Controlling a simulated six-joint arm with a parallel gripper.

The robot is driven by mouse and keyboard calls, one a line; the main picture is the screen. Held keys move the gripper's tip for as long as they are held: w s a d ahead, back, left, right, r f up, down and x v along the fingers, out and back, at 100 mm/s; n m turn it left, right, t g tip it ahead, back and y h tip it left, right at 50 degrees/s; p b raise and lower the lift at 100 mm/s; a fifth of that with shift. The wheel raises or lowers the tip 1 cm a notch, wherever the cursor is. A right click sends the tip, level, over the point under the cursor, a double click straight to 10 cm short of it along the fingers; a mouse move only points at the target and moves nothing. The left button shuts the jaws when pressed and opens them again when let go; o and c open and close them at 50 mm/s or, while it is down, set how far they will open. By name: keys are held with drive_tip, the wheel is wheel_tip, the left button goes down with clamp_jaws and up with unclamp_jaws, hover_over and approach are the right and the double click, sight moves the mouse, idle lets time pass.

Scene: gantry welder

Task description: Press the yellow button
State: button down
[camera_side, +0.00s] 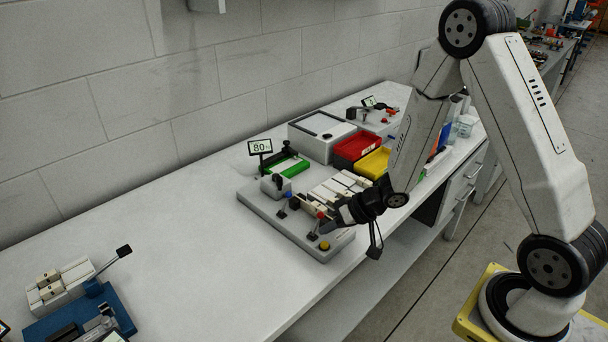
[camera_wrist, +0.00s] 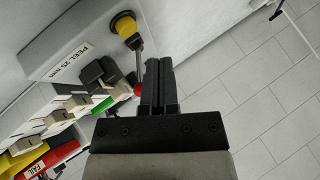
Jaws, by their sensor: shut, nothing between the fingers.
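The yellow button (camera_side: 324,246) is a small domed cap at the front corner of the grey base plate (camera_side: 262,214) of a bench device. In the wrist view the yellow button (camera_wrist: 123,26) sits on a dark collar near the plate's edge, beyond and left of my fingertips. My gripper (camera_side: 328,222) is over the device's front end, close to the button and apart from it as far as I can tell. In the wrist view my gripper (camera_wrist: 158,62) has its two dark fingers together with nothing between them.
A lever with a red knob (camera_side: 320,214) stands beside the button, close to my fingers. A blue-knobbed lever (camera_side: 288,196) and a display reading 80 (camera_side: 260,146) are further back. Red (camera_side: 357,146) and yellow (camera_side: 373,162) bins stand behind.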

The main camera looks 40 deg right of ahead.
sight(328, 245)
drive_tip(key=shift+f, duration=0.95)
drive_tip(key=shift+f, duration=0.9)
idle(2.5)
drive_tip(key=shift+r, duration=0.9)
drive_tip(key=shift+r, duration=0.1)
drive_tip(key=shift+r, duration=2.4)
drive_tip(key=shift+d+r, duration=0.1)
